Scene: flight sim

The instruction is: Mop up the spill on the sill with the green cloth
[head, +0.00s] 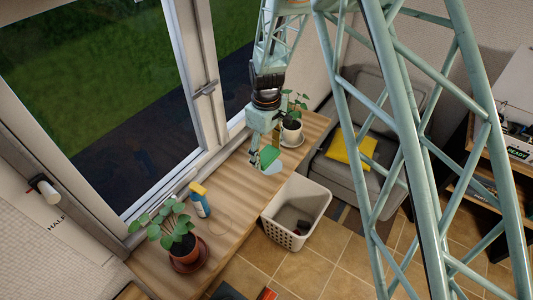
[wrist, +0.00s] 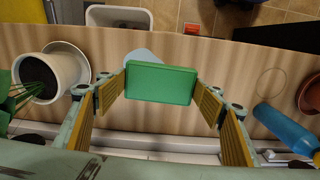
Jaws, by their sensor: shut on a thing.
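The green cloth (wrist: 160,83) looks like a flat, folded block in the wrist view; it also shows in the head view (head: 268,155). My gripper (wrist: 160,88) is shut on it, one finger at each short end. A pale blue-grey spill (wrist: 143,54) shows on the wooden sill (wrist: 215,55) just beyond the cloth and is partly hidden by it. The spill also shows in the head view (head: 273,167), beside the cloth, near the sill's room-side edge. I cannot tell whether the cloth touches the sill.
A white potted plant (head: 291,133) stands on a saucer close to my gripper. A blue spray bottle (head: 200,206) and a terracotta potted plant (head: 184,252) stand farther along the sill. A faint ring (wrist: 271,82) marks the wood. A white basket (head: 297,208) stands below the edge.

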